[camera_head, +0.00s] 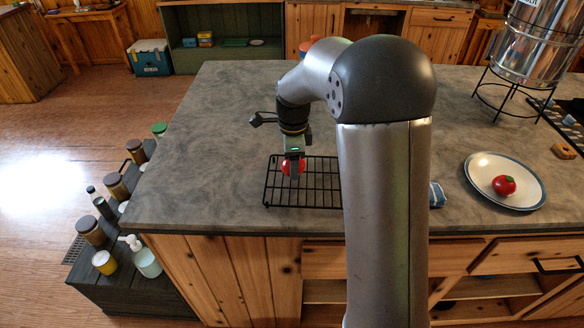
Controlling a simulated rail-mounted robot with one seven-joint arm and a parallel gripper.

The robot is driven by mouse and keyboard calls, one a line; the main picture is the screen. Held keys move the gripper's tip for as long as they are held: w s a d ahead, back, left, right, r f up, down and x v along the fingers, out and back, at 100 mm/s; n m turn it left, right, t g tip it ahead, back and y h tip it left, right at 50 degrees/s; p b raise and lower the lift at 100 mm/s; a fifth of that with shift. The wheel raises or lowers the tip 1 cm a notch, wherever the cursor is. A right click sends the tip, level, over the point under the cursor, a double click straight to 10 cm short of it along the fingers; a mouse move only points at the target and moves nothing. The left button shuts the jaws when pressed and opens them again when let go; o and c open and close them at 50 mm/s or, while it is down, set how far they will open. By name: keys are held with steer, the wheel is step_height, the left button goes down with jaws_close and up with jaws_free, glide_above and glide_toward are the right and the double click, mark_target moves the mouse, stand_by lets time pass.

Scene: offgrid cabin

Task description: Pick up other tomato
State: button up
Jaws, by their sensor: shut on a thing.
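One red tomato (288,168) is at my gripper (293,165), over the black wire rack (322,187) on the counter. My gripper points down and is shut on this tomato. I cannot tell whether the tomato touches the rack. Another red tomato (504,185) with a green top lies on a white plate with a blue rim (488,196) at the right. My arm hides the right end of the rack.
The grey counter (220,130) is clear left of and behind the rack. A metal dispenser (535,45) on a wire stand is at the back right. A blue item (436,194) shows beside my arm. Jars and bottles (117,186) stand on a lower dark shelf at the left.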

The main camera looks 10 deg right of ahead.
steer(key=shift+r, duration=0.15)
steer(key=shift+r+p, duration=1.25)
steer(key=shift+r, duration=0.5)
